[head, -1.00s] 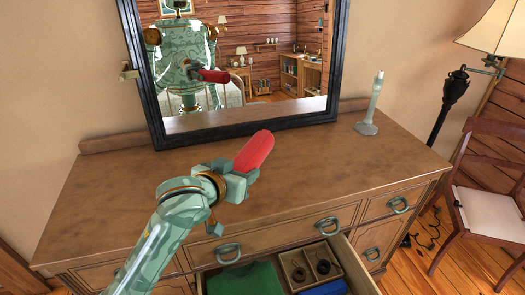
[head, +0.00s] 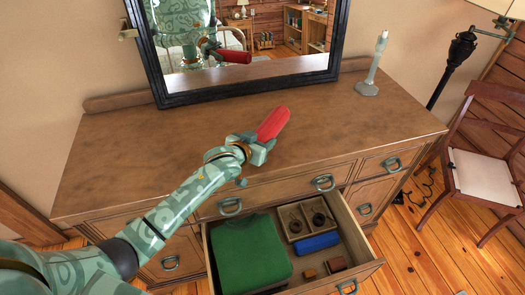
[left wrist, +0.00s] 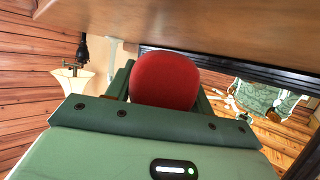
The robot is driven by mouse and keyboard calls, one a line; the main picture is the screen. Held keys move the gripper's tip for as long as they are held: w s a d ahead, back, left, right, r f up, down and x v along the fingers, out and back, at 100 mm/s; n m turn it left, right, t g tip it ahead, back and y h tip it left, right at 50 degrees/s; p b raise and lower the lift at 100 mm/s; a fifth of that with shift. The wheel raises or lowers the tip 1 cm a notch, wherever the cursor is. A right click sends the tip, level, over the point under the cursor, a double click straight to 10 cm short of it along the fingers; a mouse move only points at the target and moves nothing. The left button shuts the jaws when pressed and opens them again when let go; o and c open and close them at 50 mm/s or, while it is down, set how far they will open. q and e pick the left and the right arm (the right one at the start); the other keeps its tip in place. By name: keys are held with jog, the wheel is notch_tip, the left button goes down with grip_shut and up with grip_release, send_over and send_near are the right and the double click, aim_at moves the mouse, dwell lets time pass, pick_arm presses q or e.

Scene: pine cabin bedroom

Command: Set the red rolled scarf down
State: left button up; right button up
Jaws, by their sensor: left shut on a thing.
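The red rolled scarf (head: 273,123) is held in my left gripper (head: 255,146), which is shut on it, above the front part of the dresser top (head: 150,150). It points away from me toward the mirror, tilted to the right. In the left wrist view the scarf's rounded red end (left wrist: 165,80) shows between the fingers. The wooden dresser top lies close by it in that view. I cannot tell whether the scarf touches the top. My right gripper is not in view.
A mirror (head: 240,85) stands at the back of the dresser, a pale candlestick (head: 368,86) at its right. Below, an open drawer (head: 352,268) holds a green folded garment (head: 248,255), a blue roll (head: 316,243) and a divided box (head: 291,226). The dresser top is mostly clear.

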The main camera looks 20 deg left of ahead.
pick_arm(q)
jog(key=shift+w+d+f, duration=0.15)
jog(key=shift+w+f, duration=0.35)
jog(key=shift+f, duration=0.05)
notch_tip(320, 180, down, 3)
jog(key=shift+f+b, duration=0.15)
jog(key=shift+b, duration=0.65)
jog(key=o, duration=1)
